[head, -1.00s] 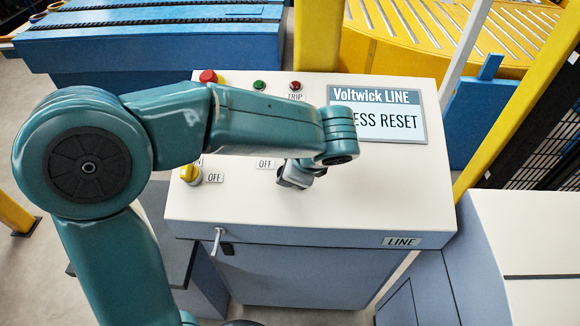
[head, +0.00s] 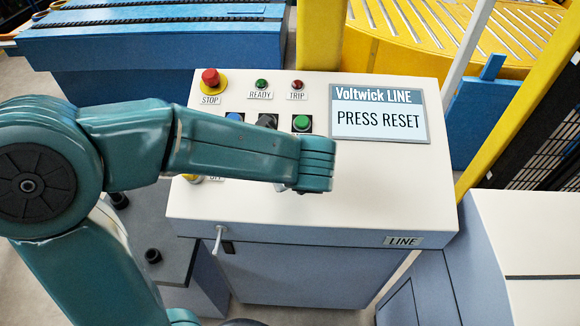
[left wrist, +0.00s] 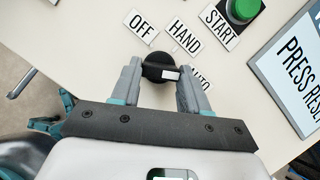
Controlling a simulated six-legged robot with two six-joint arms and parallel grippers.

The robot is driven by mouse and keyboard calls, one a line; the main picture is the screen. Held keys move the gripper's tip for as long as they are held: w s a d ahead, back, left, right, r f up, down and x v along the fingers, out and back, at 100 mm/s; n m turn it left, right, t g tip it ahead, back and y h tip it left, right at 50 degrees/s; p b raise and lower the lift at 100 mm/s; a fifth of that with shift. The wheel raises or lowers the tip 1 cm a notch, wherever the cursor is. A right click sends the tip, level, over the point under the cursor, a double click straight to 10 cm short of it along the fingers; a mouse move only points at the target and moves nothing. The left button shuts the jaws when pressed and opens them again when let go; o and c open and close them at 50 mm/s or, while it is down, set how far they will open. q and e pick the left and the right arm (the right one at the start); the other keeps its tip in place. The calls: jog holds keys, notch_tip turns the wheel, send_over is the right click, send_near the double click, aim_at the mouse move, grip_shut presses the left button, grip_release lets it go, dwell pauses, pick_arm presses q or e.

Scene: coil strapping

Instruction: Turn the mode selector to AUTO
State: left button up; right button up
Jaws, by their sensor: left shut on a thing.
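The mode selector is a black knob (left wrist: 153,63) with a white mark, seen in the left wrist view between the labels OFF (left wrist: 141,28), HAND (left wrist: 183,38) and a partly covered AUTO (left wrist: 202,78). The white mark sits on the knob's right side, towards the AUTO label. My left gripper (left wrist: 160,70) is shut on the knob, one finger on each side. In the head view my left arm covers the selector and its labels, and most of the gripper is hidden. My right gripper is not in view.
The panel has a red STOP button (head: 210,78), a blue button (head: 235,117), a green button (head: 302,122) and a screen (head: 378,120) reading PRESS RESET. A yellow knob (head: 192,178) is partly behind my arm. A small lever (head: 218,238) juts from the cabinet front.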

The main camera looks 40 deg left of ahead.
pick_arm(q)
jog(key=shift+w+a+r, duration=0.1)
jog(key=shift+r, duration=0.1)
dwell(0.4)
jog(key=o, duration=1.1)
jog(key=shift+c, duration=0.2)
jog(key=shift+f, duration=0.1)
jog(key=v, duration=1.6)
jog(key=shift+s, duration=0.4)
